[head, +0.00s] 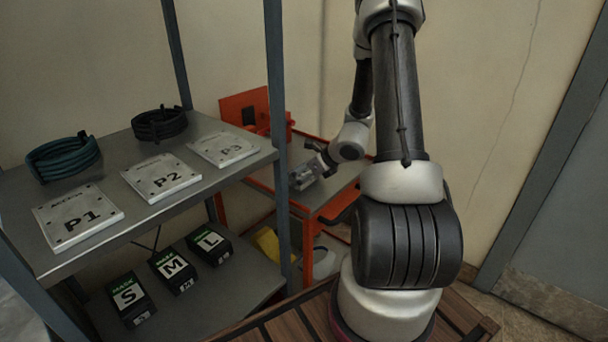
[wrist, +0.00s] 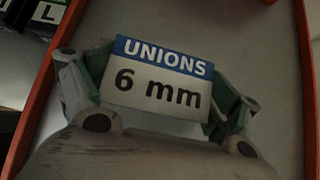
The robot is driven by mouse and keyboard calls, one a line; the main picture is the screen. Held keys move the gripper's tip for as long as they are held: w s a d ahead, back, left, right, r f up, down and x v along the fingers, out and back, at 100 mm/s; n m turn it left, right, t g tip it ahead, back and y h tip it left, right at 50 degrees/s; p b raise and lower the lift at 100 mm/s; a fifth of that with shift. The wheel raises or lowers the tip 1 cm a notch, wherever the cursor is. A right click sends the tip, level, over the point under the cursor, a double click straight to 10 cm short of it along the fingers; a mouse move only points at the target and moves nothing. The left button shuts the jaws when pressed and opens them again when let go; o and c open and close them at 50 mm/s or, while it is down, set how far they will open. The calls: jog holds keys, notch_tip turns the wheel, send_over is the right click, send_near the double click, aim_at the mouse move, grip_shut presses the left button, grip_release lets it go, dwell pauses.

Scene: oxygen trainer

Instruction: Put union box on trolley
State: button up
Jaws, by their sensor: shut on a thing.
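The union box (wrist: 160,82) fills the middle of the wrist view, with a blue and white label reading "UNIONS 6 mm". My gripper (wrist: 158,92) is shut on it, with one finger at each side. In the head view my gripper (head: 312,170) is over the grey top of the orange trolley (head: 338,187). The trolley's orange rim (wrist: 40,100) also shows in the wrist view, on both sides of the box. I cannot tell whether the box touches the trolley top.
A grey shelf rack (head: 120,225) stands at left, with plates P1, P2, P3 and hose coils on its upper shelf. Mask boxes S, M and L (head: 172,270) sit on the lower shelf. A rack post (head: 277,130) stands close to my gripper. The trolley top around the box looks clear.

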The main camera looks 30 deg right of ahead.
jog(key=shift+f, duration=0.1)
jog(key=o, duration=1)
jog(key=shift+c, duration=0.2)
jog(key=v, duration=1.2)
